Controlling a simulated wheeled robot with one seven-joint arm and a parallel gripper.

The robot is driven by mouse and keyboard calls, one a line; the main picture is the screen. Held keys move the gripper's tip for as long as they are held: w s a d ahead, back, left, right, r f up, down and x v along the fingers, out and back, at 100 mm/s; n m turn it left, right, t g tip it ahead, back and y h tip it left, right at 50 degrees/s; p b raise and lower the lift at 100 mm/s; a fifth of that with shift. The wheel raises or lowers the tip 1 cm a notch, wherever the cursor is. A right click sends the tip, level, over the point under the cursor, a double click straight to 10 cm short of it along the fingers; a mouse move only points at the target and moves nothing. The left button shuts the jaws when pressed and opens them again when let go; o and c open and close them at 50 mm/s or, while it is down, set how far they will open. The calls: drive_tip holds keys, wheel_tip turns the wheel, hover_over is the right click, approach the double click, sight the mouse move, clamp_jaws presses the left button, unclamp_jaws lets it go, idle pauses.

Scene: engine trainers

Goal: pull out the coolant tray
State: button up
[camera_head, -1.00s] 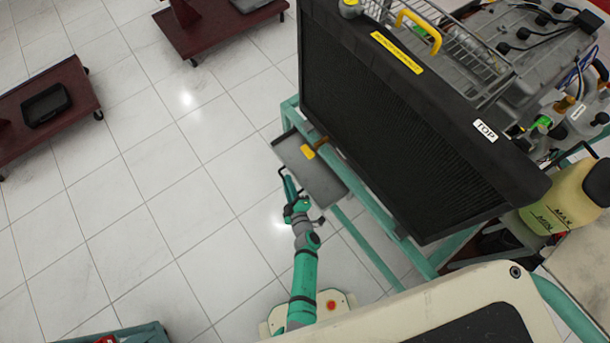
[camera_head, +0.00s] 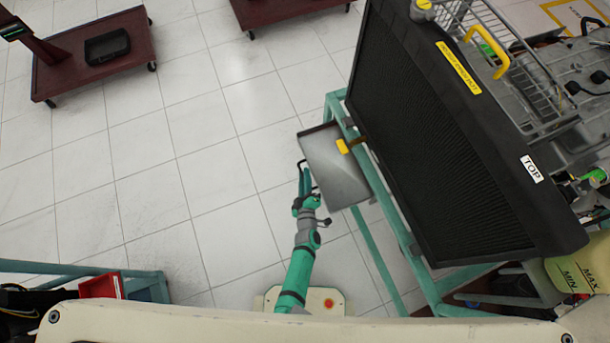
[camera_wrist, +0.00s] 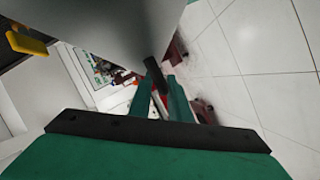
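The coolant tray (camera_head: 338,178) is a flat grey tray low under the black radiator (camera_head: 430,140). It sticks out to the left past the teal stand. A thin dark handle (camera_head: 301,163) is on its left side. My gripper (camera_head: 305,172) is at this handle. In the wrist view, the two teal fingers (camera_wrist: 160,88) stand on either side of the dark handle bar (camera_wrist: 154,74) and appear closed on it. The tray's grey underside or side (camera_wrist: 120,35) fills the upper part of that view. The tray's right edge is partly hidden by the stand and radiator.
A yellow-ended fitting (camera_head: 343,146) hangs over the tray. The teal stand (camera_head: 385,240) runs along the tray's right. White tiled floor (camera_head: 220,180) is free to the left. A dark red wheeled cart (camera_head: 130,70) is far left; a teal-framed cart (camera_head: 145,285) stands lower left.

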drive_tip(key=a+v, duration=0.1)
drive_tip(key=v, duration=0.9)
drive_tip(key=shift+s+d, duration=0.45)
drive_tip(key=shift+d, duration=0.05)
drive_tip(key=shift+d, duration=0.1)
drive_tip(key=shift+s+r, duration=0.1)
drive_tip(key=s+r+m, duration=0.4)
drive_tip(key=s+r, duration=0.2)
drive_tip(key=r, duration=0.4)
drive_tip(key=s+r+m+h, duration=0.1)
drive_tip(key=s+r+m, duration=0.3)
drive_tip(key=r, duration=0.7)
drive_tip(key=s+r+m, duration=0.4)
drive_tip(key=s+r, duration=0.4)
drive_tip(key=r, duration=0.3)
drive_tip(key=shift+s+d+m, duration=0.3)
drive_tip(key=shift+s+d, duration=0.1)
drive_tip(key=shift+d, duration=0.05)
